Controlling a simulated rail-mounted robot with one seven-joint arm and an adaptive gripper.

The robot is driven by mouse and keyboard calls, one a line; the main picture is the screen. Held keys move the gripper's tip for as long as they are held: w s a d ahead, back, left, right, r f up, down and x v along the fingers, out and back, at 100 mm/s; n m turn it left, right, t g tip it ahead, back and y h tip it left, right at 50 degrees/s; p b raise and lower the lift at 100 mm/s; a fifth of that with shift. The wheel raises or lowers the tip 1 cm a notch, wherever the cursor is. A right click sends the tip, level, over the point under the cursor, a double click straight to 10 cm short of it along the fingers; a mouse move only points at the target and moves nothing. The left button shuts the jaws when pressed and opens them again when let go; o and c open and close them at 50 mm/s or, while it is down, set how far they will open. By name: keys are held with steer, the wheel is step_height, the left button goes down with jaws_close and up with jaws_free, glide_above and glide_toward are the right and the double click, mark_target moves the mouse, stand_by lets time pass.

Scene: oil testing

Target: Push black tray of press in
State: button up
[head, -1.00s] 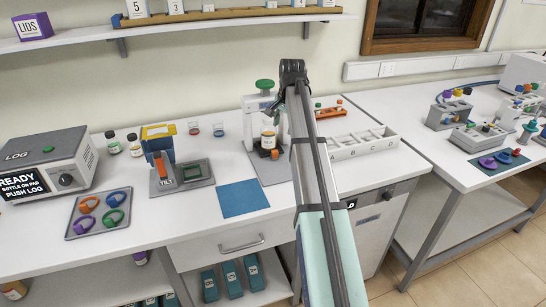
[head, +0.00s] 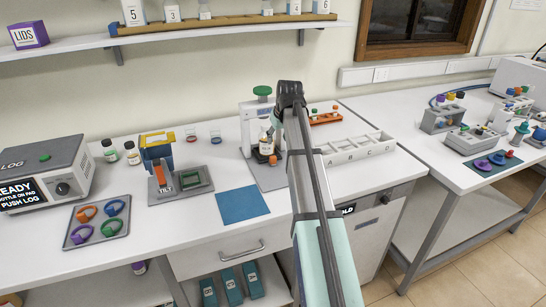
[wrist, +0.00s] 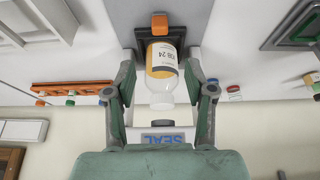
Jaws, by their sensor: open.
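The press (head: 250,128), with a green knob on top, stands against the wall at the middle of the bench. Its SEAL label shows in the wrist view (wrist: 167,138). The black tray (wrist: 141,42) has an orange tab (wrist: 160,24) at its front edge and juts from the press; the tab also shows in the head view (head: 272,160). A bottle (wrist: 161,72) of amber oil with a white label stands on the tray. My gripper (wrist: 158,80) is open, one finger on each side of the bottle, with visible gaps. In the head view my arm partly hides the gripper.
A blue mat (head: 243,206) lies left in front of the press. A white sorting rack (head: 350,149) and an orange rack (head: 326,118) stand to the right. The TILT stand (head: 160,165) is on the left.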

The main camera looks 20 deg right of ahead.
mark_target(273, 157)
steer(key=p+x, duration=0.2)
steer(key=x, duration=1.1)
steer(key=shift+f+p, duration=0.2)
steer(key=shift+p, duration=0.1)
jaws_close()
